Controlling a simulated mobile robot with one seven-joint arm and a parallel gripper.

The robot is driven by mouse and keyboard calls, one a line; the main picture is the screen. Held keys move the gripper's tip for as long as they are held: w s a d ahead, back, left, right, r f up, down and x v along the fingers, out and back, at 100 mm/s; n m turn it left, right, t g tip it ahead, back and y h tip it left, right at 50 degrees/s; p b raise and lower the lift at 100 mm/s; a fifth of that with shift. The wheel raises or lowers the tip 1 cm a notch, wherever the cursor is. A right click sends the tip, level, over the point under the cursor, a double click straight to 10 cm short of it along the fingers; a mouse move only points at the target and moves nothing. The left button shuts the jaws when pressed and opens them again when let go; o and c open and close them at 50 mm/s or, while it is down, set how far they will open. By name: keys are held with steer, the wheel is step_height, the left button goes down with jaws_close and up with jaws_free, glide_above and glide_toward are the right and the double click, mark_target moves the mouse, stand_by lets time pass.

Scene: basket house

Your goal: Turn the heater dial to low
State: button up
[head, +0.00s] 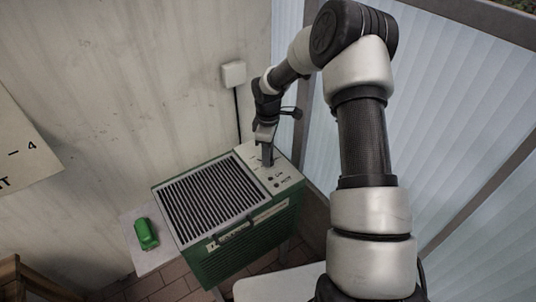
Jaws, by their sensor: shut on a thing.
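The heater (215,263) is a green box with a dark slatted grille on top, standing near the wall. Its pale control panel (289,177) is at the right end of the top, with small dark markings and knobs on it. My gripper (267,160) points down at the far part of this panel and is shut on the dial there. The dial itself is hidden by the fingers, so its setting cannot be read. The markings are too small to read.
A green object (146,234) lies on a small white surface (150,262) left of the heater. A white wall box (233,73) with a black cable is behind my gripper. A pale surface (275,289) is in front of the heater. Translucent panels (470,110) stand at the right.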

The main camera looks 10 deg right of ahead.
steer(key=m, duration=0.6)
steer(key=shift+b, duration=0.4)
steer(key=m, duration=0.5)
steer(key=shift+m, duration=0.3)
steer(key=o, duration=1.1)
steer(key=shift+c, duration=0.2)
steer(key=shift+r, duration=0.1)
step_height(320, 180, up, 17)
steer(key=p, duration=0.2)
steer(key=shift+r, duration=0.15)
